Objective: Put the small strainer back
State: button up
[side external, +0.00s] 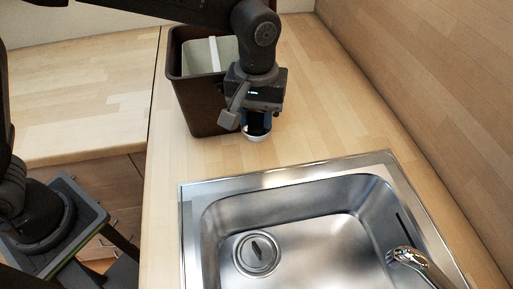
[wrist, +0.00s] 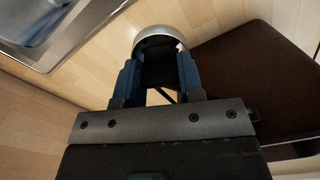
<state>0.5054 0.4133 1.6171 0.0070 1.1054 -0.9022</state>
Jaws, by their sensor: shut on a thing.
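The small strainer (wrist: 160,32) shows in the wrist view as a silver round rim with a dark inside, between my fingertips. In the side view only a small pale edge of the strainer (side external: 256,137) shows below my gripper (side external: 257,124). My gripper also shows in the wrist view (wrist: 158,68), its two blue fingers shut on the strainer. It hangs over the wooden counter just right of the brown bin, behind the sink. I cannot tell whether the strainer touches the counter. The steel sink (side external: 310,178) has a round drain fitting (side external: 257,254) in its floor.
The brown bin (side external: 190,100) stands close left of my gripper, with a pale container (side external: 200,55) inside. It also fills the right of the wrist view (wrist: 250,75). A tap (side external: 408,257) is at the sink's right. The counter (side external: 330,100) right of my gripper is clear.

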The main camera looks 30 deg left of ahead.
aim_at(257, 133)
jog(key=shift+f, duration=4)
jog(key=shift+f, duration=0.15)
jog(key=o, duration=0.9)
